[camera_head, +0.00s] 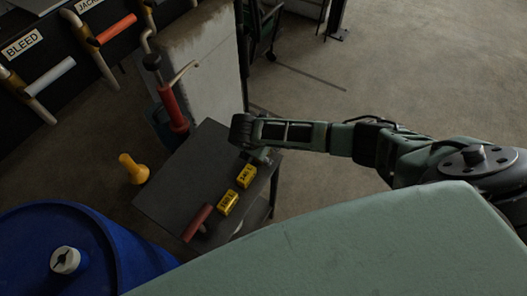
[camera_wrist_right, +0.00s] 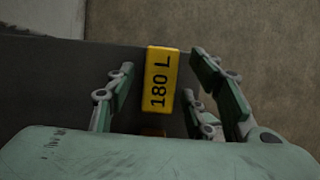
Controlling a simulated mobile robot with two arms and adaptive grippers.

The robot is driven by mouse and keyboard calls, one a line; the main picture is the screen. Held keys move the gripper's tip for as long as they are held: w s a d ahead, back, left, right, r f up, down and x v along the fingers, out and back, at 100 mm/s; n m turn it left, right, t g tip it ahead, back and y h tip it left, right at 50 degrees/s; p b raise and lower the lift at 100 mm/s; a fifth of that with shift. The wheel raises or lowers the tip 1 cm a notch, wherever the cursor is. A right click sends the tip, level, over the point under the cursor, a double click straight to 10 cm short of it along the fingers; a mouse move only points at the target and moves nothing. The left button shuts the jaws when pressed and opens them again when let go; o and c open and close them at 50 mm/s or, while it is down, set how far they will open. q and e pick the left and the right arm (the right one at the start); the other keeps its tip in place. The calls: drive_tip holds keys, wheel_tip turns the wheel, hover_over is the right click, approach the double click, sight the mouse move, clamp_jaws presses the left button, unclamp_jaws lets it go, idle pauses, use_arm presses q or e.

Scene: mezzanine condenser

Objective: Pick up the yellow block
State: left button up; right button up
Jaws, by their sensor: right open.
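Two yellow blocks with dark lettering lie on a dark grey table (camera_head: 180,190). One block (camera_head: 246,176) is close to my right gripper (camera_head: 259,157); the other block (camera_head: 228,203) lies nearer the red-handled item. In the right wrist view, a yellow block (camera_wrist_right: 161,80) reading "180 L" shows between the open fingers of my right gripper (camera_wrist_right: 163,66), with a gap on each side. A second yellow patch (camera_wrist_right: 153,132) is mostly hidden behind the gripper body. My left gripper is not in view.
A red-handled item (camera_head: 197,222) lies on the table's near part. A red-and-black lever (camera_head: 171,105) stands by a concrete pillar (camera_head: 205,65). A yellow object (camera_head: 133,169) and a blue drum (camera_head: 95,245) are at left. Open floor (camera_head: 400,80) lies at right.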

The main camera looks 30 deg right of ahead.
clamp_jaws()
idle(0.4)
drive_tip(key=shift+r, duration=0.1)
